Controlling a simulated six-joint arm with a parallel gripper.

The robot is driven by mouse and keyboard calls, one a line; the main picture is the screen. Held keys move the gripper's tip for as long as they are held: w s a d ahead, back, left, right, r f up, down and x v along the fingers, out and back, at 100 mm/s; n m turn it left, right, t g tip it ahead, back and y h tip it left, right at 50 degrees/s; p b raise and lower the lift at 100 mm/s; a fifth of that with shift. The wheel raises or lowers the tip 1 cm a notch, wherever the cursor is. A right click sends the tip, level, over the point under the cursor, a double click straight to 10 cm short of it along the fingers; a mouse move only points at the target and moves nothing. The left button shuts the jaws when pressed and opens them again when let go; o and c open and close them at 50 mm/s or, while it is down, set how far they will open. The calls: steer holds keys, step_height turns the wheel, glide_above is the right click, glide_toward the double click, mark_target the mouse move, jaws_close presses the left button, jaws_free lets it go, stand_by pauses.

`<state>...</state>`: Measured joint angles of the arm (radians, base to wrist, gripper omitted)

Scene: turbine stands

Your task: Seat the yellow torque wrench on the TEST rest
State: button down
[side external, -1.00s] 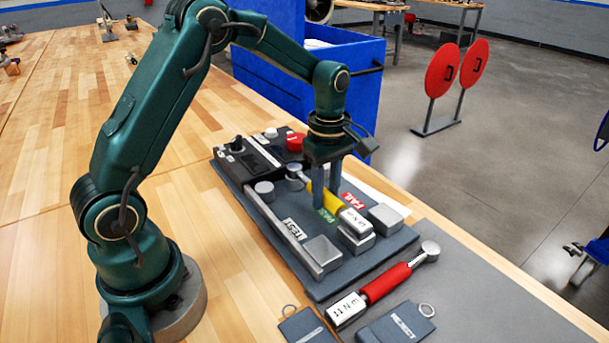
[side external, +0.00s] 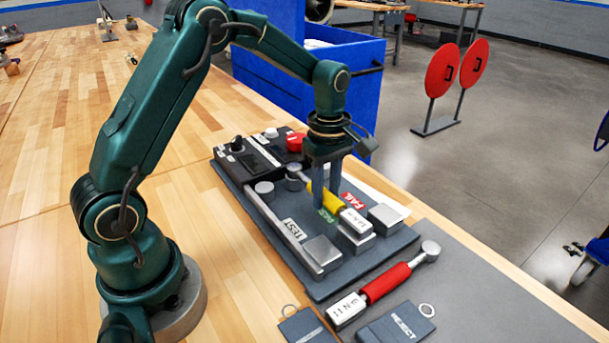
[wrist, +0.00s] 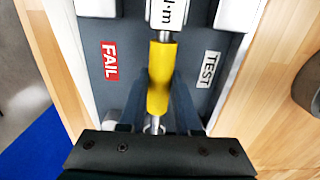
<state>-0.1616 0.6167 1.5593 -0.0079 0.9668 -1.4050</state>
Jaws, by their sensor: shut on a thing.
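The yellow torque wrench (side external: 330,199) lies along the middle rest of the dark grey stand, beside the green PASS label (side external: 327,215). Its label end (side external: 355,220) lies over a grey block (side external: 357,238). My gripper (side external: 327,190) points down over the wrench, with its fingers on either side of the yellow grip, shut on it. In the wrist view the yellow grip (wrist: 160,75) runs between the fingers. The TEST rest, with a round post (side external: 264,188) and a square block (side external: 322,250), is empty. Its TEST label (side external: 293,229) shows.
A red torque wrench (side external: 386,283) lies in front of the stand (side external: 350,276), near two grey tags (side external: 397,323). The FAIL label (side external: 353,200) and a block (side external: 385,216) are right of the yellow wrench. A black control box (side external: 250,158) stands at the back.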

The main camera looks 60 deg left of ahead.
steer(key=shift+r, duration=0.8)
stand_by(0.6)
steer(key=shift+r, duration=0.7)
steer(key=shift+s+d, duration=0.1)
steer(key=shift+s, duration=0.4)
step_height(320, 180, up, 3)
glide_above(293, 229)
steer(key=shift+f, duration=1.8)
steer(key=shift+f, duration=0.85)
steer(key=shift+f, duration=0.35)
